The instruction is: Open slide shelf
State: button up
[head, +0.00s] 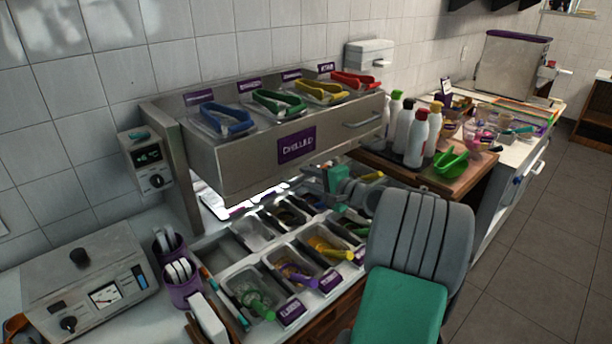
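The slide shelf is a brushed-metal unit (235,165) above the topping wells, with a purple "CHILLED" label (297,145) and a bar handle (364,119) at the right of its front. I cannot tell how far it is slid out. My arm rises at the lower right, its large grey and green links close to the camera. My gripper end (338,180) shows as small grey and teal parts below the shelf's right side, apart from the handle. Its fingers are too small and partly hidden to read.
Blue, green, yellow and red tongs (281,103) lie on top of the shelf. Wells with scoops (250,290) sit below it. A control box (145,160) is at left.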

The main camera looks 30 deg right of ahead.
jog(key=shift+w+a+f, duration=0.1)
jog(key=shift+w, duration=0.3)
grip_shut()
dwell(1.2)
